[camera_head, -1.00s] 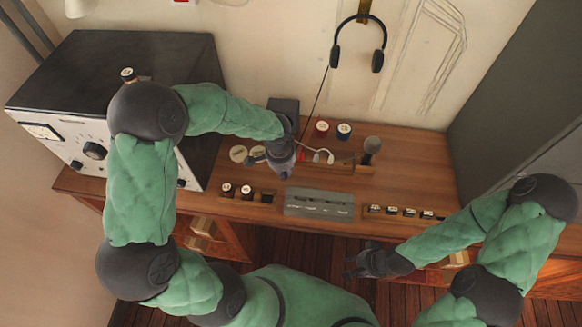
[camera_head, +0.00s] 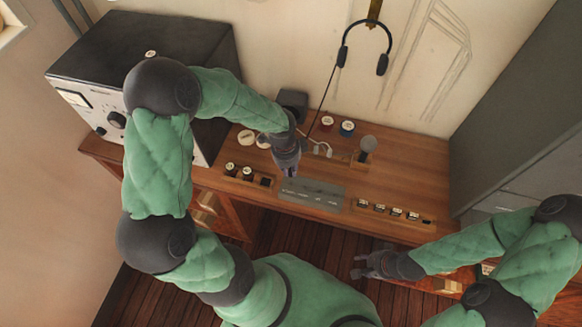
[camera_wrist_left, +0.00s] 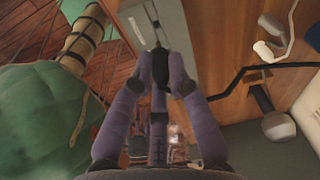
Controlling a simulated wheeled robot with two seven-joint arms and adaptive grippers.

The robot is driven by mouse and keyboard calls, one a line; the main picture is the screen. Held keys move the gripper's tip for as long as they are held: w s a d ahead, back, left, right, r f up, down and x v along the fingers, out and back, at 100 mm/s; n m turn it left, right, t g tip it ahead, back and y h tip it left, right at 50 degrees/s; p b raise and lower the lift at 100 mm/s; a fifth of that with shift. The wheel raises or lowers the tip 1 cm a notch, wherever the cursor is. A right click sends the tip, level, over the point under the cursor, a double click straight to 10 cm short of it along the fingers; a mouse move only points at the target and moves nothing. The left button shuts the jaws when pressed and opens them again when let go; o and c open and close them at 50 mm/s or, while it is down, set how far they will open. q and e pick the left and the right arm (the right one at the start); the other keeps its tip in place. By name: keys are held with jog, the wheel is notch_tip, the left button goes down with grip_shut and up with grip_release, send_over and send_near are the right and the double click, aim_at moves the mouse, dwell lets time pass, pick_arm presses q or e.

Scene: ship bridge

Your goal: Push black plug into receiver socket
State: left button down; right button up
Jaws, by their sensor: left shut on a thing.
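My left gripper (camera_head: 288,172) reaches over the desk just behind a low grey box (camera_head: 314,194). In the left wrist view its two fingers (camera_wrist_left: 157,68) are shut on a small dark piece, seemingly the black plug (camera_wrist_left: 157,55). Its tip points at the pale grey box face (camera_wrist_left: 143,14); I cannot tell whether they touch. A black cable (camera_wrist_left: 245,72) runs off to the right from near the fingers. The large dark-topped receiver-like cabinet (camera_head: 140,50) stands at the left; I see no clear socket on it. My right gripper (camera_head: 365,268) is empty and open before the desk.
Headphones (camera_head: 364,48) hang on the wall, their cord falling to the desk. A grey cabinet bounds the right.

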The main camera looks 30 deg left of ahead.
pick_arm(q)
jog(key=shift+f+b, duration=1.3)
jog(key=shift+f, duration=0.4)
jog(key=shift+f+b, duration=1.7)
jog(key=shift+f, duration=0.1)
dwell(4.5)
